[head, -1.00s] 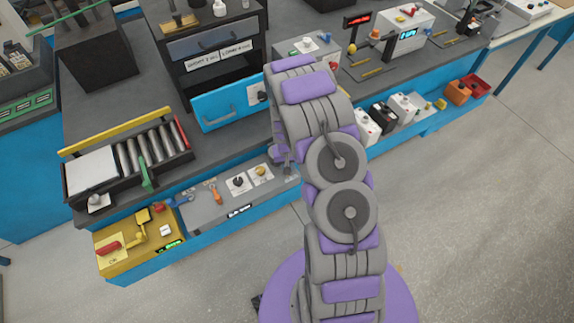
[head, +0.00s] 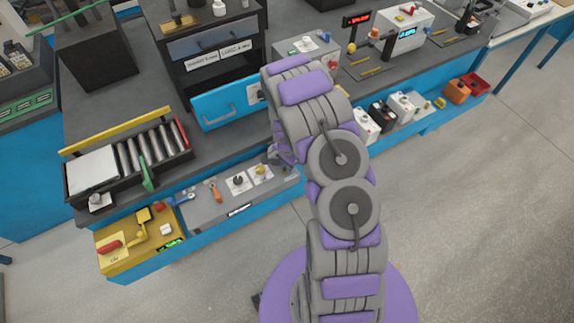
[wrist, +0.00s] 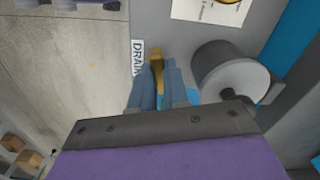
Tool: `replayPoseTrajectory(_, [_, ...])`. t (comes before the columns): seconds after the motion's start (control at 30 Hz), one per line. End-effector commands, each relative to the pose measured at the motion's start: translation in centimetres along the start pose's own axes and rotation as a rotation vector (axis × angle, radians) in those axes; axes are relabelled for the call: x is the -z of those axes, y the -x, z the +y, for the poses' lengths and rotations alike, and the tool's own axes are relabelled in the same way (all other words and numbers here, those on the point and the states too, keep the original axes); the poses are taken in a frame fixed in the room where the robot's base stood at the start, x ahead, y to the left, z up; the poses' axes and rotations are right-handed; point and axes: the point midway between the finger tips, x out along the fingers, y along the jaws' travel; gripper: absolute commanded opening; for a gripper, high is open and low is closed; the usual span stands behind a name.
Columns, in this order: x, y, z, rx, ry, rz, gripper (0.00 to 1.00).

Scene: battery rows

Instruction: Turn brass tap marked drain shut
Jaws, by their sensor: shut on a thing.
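The brass tap (wrist: 157,70) shows as a narrow brass piece between my fingers in the wrist view. A white label reading DRAIN (wrist: 138,57) is just left of it on the grey panel. My gripper (wrist: 158,84) is shut on the tap, with its blue-grey fingers on either side. The fingers hide much of the tap, so I cannot tell how far it is turned. In the head view my arm hides the tap and the fingertips.
A grey cylinder with a pale end (wrist: 240,78) stands close to the right of my fingers. A white card with a yellow round part (wrist: 210,8) is above. In the head view, a blue drawer front (head: 226,106) is left of my arm. Open floor (head: 450,220) lies right.

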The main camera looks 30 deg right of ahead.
Motion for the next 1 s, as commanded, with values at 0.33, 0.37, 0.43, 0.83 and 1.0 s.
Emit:
replayPoseTrajectory(0.33, [0.02, -0.01, -0.10, 0.001, -0.215, 0.001, 0.00])
replayPoseTrajectory(0.37, [0.02, 0.00, -0.10, 0.001, -0.228, 0.001, 0.00])
replayPoseTrajectory(0.43, [0.01, -0.01, -0.11, 0.001, -0.252, 0.001, 0.00])
replayPoseTrajectory(0.83, [0.02, 0.02, -0.16, 0.002, -0.302, 0.001, 0.00])
replayPoseTrajectory(1.0, [0.03, 0.03, -0.18, 0.003, -0.301, 0.001, 0.00])
